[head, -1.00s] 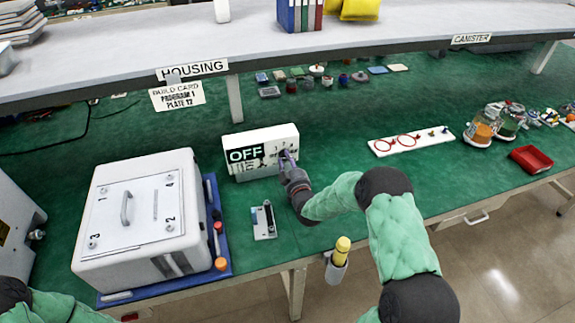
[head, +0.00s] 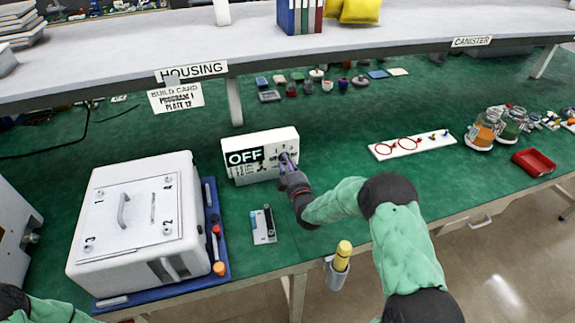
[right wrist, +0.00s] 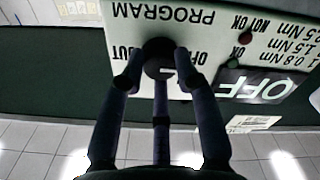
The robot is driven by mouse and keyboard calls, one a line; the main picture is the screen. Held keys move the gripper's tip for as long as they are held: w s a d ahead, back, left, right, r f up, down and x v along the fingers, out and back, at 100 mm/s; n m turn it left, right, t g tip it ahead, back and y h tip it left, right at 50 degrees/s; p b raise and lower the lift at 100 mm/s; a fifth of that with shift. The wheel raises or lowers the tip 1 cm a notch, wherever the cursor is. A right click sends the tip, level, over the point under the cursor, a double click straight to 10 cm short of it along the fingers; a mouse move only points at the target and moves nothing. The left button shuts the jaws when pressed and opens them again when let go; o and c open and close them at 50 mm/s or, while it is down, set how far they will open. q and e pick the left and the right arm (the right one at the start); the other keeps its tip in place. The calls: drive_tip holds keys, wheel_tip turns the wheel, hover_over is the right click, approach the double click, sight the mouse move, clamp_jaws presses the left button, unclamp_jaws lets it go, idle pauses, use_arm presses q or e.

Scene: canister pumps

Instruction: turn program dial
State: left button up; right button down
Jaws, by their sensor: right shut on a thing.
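The white program box (head: 240,174) stands on the green bench, and its black display (head: 245,157) reads OFF. In the right wrist view the box face (right wrist: 200,16) is upside down, with the word PROGRAM beside a dark round dial (right wrist: 157,48). My right gripper (head: 288,160) is at the right part of the box front. In the right wrist view its fingers (right wrist: 157,72) are closed around the dial and hide part of it. The dial's pointer direction cannot be made out. My left gripper is out of view; only part of my left arm shows at the lower left.
A build card (head: 176,98) hangs from the shelf and reads PROGRAM 1, PLATE 12. A large white housing (head: 110,255) stands left of the box. A small fixture (head: 263,226) lies in front of it. A white board with red rings (head: 412,145) and a red tray (head: 534,162) are right.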

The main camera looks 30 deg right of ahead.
drive_tip(key=c, duration=0.9)
unclamp_jaws()
drive_tip(key=shift+w+a+r, duration=0.1)
drive_tip(key=shift+r, duration=0.05)
drive_tip(key=v, duration=0.7)
drive_tip(key=shift+s, duration=0.3)
